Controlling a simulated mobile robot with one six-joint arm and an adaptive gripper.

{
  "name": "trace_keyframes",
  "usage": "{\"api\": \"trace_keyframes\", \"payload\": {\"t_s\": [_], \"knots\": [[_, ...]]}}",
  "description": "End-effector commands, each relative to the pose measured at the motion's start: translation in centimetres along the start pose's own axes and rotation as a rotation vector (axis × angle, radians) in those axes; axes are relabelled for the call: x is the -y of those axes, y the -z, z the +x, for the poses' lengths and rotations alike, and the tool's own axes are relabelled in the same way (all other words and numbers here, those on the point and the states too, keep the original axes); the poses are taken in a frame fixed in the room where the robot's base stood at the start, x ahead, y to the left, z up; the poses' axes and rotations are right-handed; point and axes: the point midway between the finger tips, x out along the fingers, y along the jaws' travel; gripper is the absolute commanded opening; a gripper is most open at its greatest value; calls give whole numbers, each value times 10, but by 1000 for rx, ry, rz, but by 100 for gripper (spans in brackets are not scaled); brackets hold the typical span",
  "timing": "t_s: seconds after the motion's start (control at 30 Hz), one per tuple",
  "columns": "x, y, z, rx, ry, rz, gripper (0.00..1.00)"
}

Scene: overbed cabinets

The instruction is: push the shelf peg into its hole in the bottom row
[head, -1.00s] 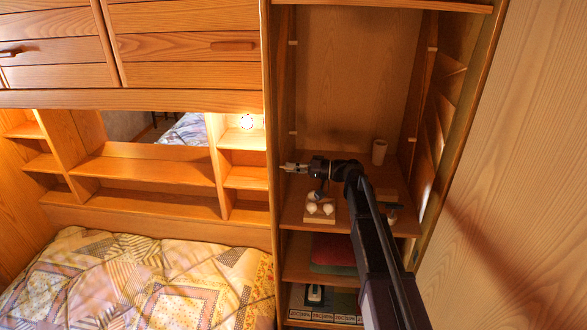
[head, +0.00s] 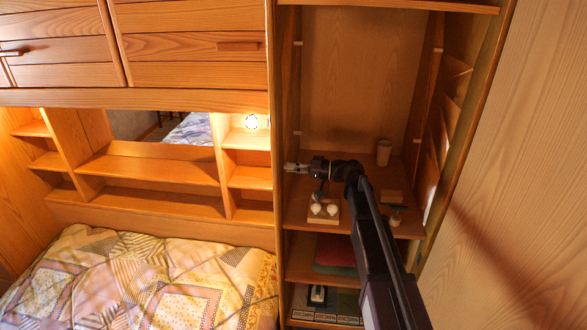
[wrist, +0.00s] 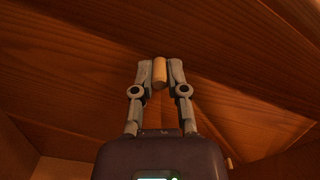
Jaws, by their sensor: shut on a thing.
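My gripper (head: 289,167) is at the left side wall (head: 286,205) of the tall open cabinet, a little above the shelf. In the wrist view its two fingers (wrist: 160,74) are shut on a short, light wooden shelf peg (wrist: 159,70). The peg points away from the gripper towards a brown wood panel (wrist: 80,65). I cannot tell whether its end touches the panel. The hole of the bottom row cannot be made out. Other pale pegs sit higher on the left wall (head: 297,132) and on the right wall (head: 417,141).
Below my arm, a small board (head: 323,218) with white round things stands on the shelf (head: 298,213). A cup (head: 384,152) stands at the back right, with a small block (head: 391,196) nearer. Folded cloths (head: 336,250) lie on the shelf below. The upper compartment is clear.

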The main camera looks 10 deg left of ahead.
Motion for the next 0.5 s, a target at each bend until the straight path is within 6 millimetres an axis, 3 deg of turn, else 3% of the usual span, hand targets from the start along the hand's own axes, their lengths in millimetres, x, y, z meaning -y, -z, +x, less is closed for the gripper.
{"api": "trace_keyframes", "payload": {"t_s": [0.07, 0.1, 0.2, 0.5], "knots": [[0, 0, 2, 0, 0, 0, 0], [0, 0, 2, 0, 0, 0, 27], [0, 0, 1, 0, 0, 0, 57], [0, 0, 1, 0, 0, 0, 59]]}}
